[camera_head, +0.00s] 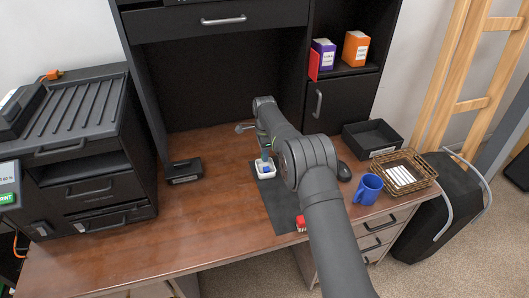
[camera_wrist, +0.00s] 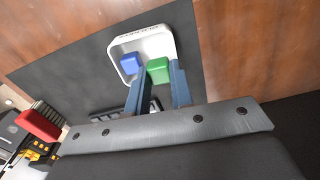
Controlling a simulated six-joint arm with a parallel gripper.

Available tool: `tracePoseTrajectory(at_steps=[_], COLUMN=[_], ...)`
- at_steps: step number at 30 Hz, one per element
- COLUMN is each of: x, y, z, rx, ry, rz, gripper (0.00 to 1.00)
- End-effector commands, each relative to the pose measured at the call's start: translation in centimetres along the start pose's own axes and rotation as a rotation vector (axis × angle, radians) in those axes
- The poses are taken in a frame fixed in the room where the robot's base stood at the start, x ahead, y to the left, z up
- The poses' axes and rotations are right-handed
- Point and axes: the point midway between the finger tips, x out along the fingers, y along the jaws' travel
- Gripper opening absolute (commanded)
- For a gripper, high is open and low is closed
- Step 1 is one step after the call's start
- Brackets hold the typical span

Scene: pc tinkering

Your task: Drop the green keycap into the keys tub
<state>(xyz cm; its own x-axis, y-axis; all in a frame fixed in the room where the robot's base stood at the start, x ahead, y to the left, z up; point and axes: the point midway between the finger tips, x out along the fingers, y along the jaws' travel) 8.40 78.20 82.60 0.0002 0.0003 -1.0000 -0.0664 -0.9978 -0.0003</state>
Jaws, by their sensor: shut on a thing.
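The green keycap (camera_wrist: 158,66) is between the two fingers of my gripper (camera_wrist: 159,75), which is shut on it. The keys tub (camera_wrist: 168,38) is a small white tub with dark lettering on its rim. In the wrist view the green keycap overlaps the tub's opening; its height over the tub floor is hard to tell. A blue keycap (camera_wrist: 129,62) lies in the tub beside the green one. In the head view the tub (camera_head: 259,174) stands on the dark mat, right below my gripper (camera_head: 265,155). The green keycap cannot be made out there.
The dark mat (camera_head: 283,207) lies on the wooden desk (camera_head: 215,215). A blue mug (camera_head: 368,189), a wicker basket (camera_head: 420,172) and a black tray (camera_head: 372,136) are to the right. A black box (camera_head: 184,171) is left. A red object (camera_head: 301,223) is near the front edge.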

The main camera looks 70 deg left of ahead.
Motion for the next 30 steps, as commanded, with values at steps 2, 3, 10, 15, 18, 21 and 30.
tracePoseTrajectory(at_steps=[2,3,10,15,18,21,30], x=[0.0,0.0,0.0,-0.2,-1.1,-2.9,-10.2], y=[0.0,0.0,0.0,0.0,0.0,-0.1,-0.1], z=[0.0,0.0,0.0,0.0,0.0,0.0,0.0], rx=[0.000,0.000,0.000,0.000,0.000,0.000,0.000], ry=[0.000,0.000,0.000,0.000,0.000,0.000,0.000], rz=[0.000,0.000,0.000,0.000,-0.001,-0.004,-0.004], gripper=[0.25,0.33,0.46,0.46,0.46,0.46,0.46])
